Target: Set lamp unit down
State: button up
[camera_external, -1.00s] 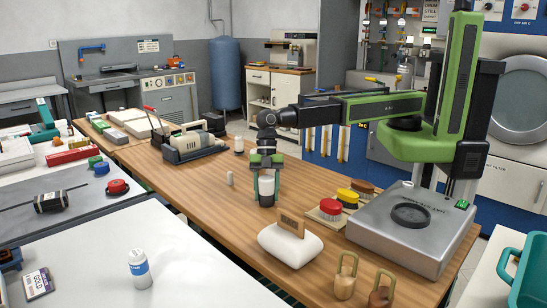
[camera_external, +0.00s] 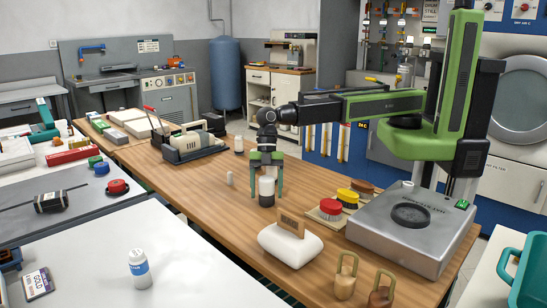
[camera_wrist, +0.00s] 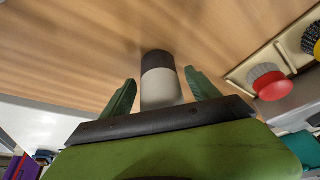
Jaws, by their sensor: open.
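The lamp unit, which I take to be the white and dark cylinder (camera_external: 267,188), stands upright on the wooden bench, by all appearance resting on it. It also shows in the wrist view (camera_wrist: 160,80), with its white part nearer the camera and its dark end farther away. My gripper (camera_external: 266,183) is above and around it, with green fingers spread to either side. In the wrist view a gap shows between the cylinder and each finger of my gripper (camera_wrist: 160,92).
A board with red, yellow and brown brushes (camera_external: 331,213) lies to the right. Bare wood surrounds the lamp unit.

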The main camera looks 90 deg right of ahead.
jog(key=p+v, duration=0.9)
jog(key=v, duration=0.2)
jog(key=shift+r+p, duration=0.15)
jog(key=shift+p, duration=0.15)
jog(key=shift+d, duration=0.1)
jog(key=s+d+m+h, duration=0.1)
jog(key=d+m, duration=0.5)
jog(key=d, duration=0.6)
jog(key=s+d+f+m+h, duration=0.1)
jog(key=s+d+m, duration=0.3)
jog(key=d, duration=0.7)
jog(key=s+d+m+h, duration=0.2)
jog(key=d+m, duration=0.6)
jog(key=d, duration=0.4)
jog(key=shift+s+d+f, duration=0.35)
jog(key=shift+s+f, duration=0.05)
jog(key=shift+s, duration=0.35)
jog(key=shift+o, duration=0.3)
